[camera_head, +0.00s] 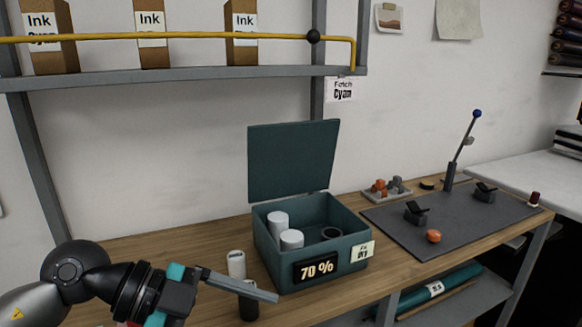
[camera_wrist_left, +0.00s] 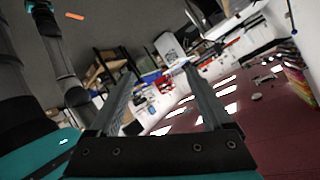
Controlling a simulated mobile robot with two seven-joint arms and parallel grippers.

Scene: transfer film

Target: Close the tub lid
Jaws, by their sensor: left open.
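The teal tub (camera_head: 281,270) sits on the wooden bench, with a "70 %" label and a small pale tag on its front. Its lid (camera_head: 293,160) stands open, upright at the back edge. Inside are two white cylinders (camera_head: 279,222) and a dark ring-shaped item (camera_head: 331,233). My left gripper (camera_head: 276,297) is low in front of the tub's left side, below the rim and apart from the lid. In the left wrist view its two fingers (camera_wrist_left: 160,72) are apart with nothing between them. The tub does not show clearly there. My right gripper is not in view.
A small white container (camera_head: 236,264) stands left of the tub, close to my left gripper. A shelf (camera_head: 180,76) with ink boxes and a yellow rail hangs above. A dark mat (camera_head: 451,231) with small fixtures lies to the right. The bench left of the tub is mostly clear.

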